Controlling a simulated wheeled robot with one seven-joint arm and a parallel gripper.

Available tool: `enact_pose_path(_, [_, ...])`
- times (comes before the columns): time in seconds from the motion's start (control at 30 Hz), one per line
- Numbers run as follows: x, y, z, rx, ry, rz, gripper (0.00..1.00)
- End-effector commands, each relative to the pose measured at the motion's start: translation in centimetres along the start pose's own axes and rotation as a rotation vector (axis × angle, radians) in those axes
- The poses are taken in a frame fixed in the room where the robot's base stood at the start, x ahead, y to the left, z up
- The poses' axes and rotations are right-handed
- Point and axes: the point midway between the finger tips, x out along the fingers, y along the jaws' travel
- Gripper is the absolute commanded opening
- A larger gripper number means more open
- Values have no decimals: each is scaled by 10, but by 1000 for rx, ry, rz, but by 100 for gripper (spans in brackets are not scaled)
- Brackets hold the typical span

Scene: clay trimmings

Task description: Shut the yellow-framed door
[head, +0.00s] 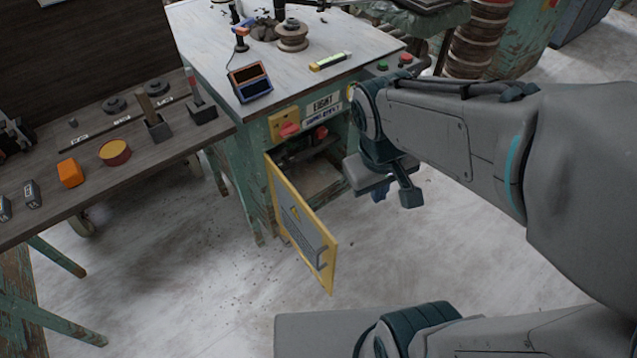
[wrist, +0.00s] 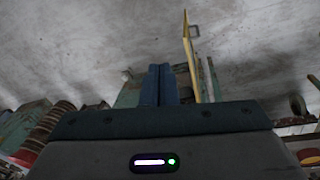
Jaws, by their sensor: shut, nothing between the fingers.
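The yellow-framed door (head: 329,270) stands wide open, swung out from the green cabinet's front on its left side. It has a grey panel and a grey bar handle (head: 320,256) near its free edge. Behind it the cabinet opening (head: 308,178) shows a pale floor inside. My gripper (head: 380,194) is shut and empty, to the right of the door and apart from it in the head view. In the wrist view its blue fingers (wrist: 160,85) are together, and the door (wrist: 188,45) shows nearly edge-on just right of them, with its handle (wrist: 195,31) beyond.
The cabinet top (head: 205,50) carries a blue-and-orange device (head: 250,83), a spool (head: 291,36) and a yellow-green marker-like item (head: 330,61). A dark bench (head: 95,180) with small items stands at the left.

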Motion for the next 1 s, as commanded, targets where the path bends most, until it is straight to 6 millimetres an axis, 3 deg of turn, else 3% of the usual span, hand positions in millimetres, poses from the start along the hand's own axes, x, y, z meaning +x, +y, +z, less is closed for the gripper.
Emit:
enact_pose_path(0.03, [30,-11,-7,-117,-49,28,0])
enact_pose_path(0.27, [108,-53,-41,-645,-228,175,0])
enact_pose_path(0.6, [223,-156,-84,-1400,-417,402,0])
enact_pose_path(0.8, [264,-202,-92,-1663,-470,494,0])
enact_pose_path(1.0, [278,-214,-94,-1742,-484,525,0])
